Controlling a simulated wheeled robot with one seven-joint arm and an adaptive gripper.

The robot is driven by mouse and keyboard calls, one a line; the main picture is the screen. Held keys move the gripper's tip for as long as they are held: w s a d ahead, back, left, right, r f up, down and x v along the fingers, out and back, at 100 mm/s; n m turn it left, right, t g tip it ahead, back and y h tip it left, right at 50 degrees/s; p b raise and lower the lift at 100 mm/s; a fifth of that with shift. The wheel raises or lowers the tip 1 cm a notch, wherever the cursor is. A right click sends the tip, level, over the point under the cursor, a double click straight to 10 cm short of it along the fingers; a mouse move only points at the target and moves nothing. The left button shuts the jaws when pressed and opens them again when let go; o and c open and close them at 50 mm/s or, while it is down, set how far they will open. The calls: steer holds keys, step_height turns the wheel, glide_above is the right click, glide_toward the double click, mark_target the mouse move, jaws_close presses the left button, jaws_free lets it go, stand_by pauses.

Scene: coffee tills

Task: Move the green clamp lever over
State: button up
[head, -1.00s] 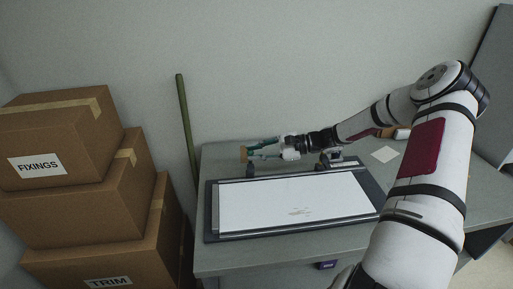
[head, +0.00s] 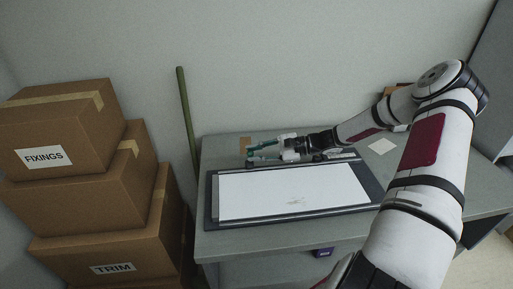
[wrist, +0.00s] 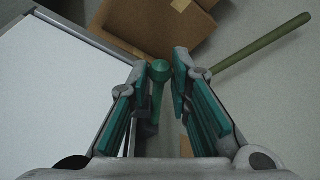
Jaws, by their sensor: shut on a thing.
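The green clamp lever (wrist: 159,70) shows in the wrist view as a round green knob on a green shaft, between my fingertips. My gripper (wrist: 161,68) is shut on it, with a green-padded finger on each side. In the head view my gripper (head: 257,152) is low over the back left part of the dark-framed board (head: 212,205), pointing left. There the lever is too small and too covered by the fingers to make out clearly. The board carries a white sheet (head: 290,190).
The board lies on a grey table (head: 340,238). Stacked cardboard boxes (head: 70,185) stand left of the table. An olive-green pole (head: 187,115) leans at the wall between them. A small pale card (head: 382,147) lies at the table's back right.

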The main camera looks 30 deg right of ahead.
steer(key=shift+s+f, duration=0.1)
stand_by(0.3)
steer(key=shift+s+a+f+p, duration=0.2)
steer(key=shift+s+a+f, duration=0.05)
steer(key=shift+s+f, duration=0.25)
steer(key=shift+s+a+f+p, duration=0.2)
steer(key=shift+s+f, duration=0.3)
steer(key=shift+s+a+f, duration=0.15)
steer(key=shift+s+f, duration=0.2)
steer(key=shift+f, duration=0.3)
steer(key=shift+s+a+f, duration=0.15)
steer(key=shift+s+f, duration=0.15)
steer(key=shift+f, duration=0.35)
steer(key=shift+s+f, duration=0.2)
steer(key=shift+f, duration=0.35)
steer(key=o, duration=0.9)
